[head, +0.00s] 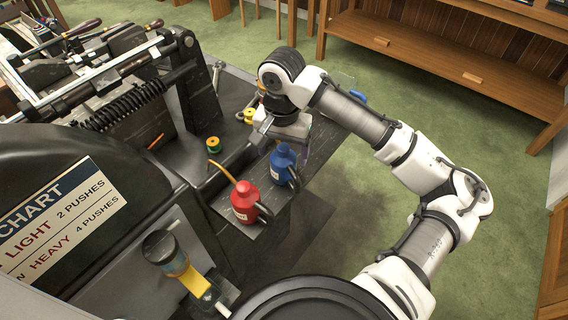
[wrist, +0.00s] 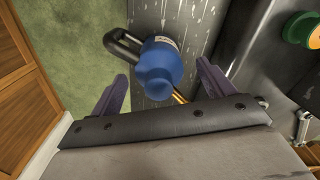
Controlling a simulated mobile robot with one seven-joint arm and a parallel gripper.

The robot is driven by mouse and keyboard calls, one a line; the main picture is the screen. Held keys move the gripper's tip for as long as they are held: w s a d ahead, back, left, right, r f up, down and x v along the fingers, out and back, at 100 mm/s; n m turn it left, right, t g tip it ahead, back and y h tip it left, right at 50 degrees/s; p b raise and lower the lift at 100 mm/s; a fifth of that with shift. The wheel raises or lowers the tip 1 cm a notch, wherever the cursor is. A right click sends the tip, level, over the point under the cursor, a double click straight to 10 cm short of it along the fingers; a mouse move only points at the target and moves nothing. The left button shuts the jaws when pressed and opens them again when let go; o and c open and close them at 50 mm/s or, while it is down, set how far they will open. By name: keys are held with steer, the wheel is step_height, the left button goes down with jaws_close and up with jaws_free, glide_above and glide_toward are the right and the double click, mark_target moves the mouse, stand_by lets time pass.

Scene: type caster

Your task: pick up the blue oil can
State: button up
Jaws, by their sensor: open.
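The blue oil can (head: 283,163) stands upright on a narrow grey ledge (head: 244,236) at the side of the machine, with a dark handle on its right. My gripper (head: 277,152) is above and just behind it in the head view. In the wrist view the blue oil can (wrist: 160,68) lies between and slightly beyond the two purple fingers of my gripper (wrist: 163,88), which are spread apart. The can's black handle points up and left there. Neither finger visibly touches the can, and nothing is held.
A red oil can (head: 246,202) with an orange spout stands left of the blue one on the ledge. Green and yellow spools (head: 214,144) sit on the machine. Wooden shelving (head: 450,55) stands at the back. The green floor (head: 370,215) right of the ledge is open.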

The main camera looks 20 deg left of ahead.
mark_target(283, 162)
step_height(283, 162, down, 4)
steer(key=shift+s+f+p, duration=0.15)
steer(key=shift+p, duration=0.2)
steer(key=shift+c, duration=0.3)
steer(key=c, duration=1.1)
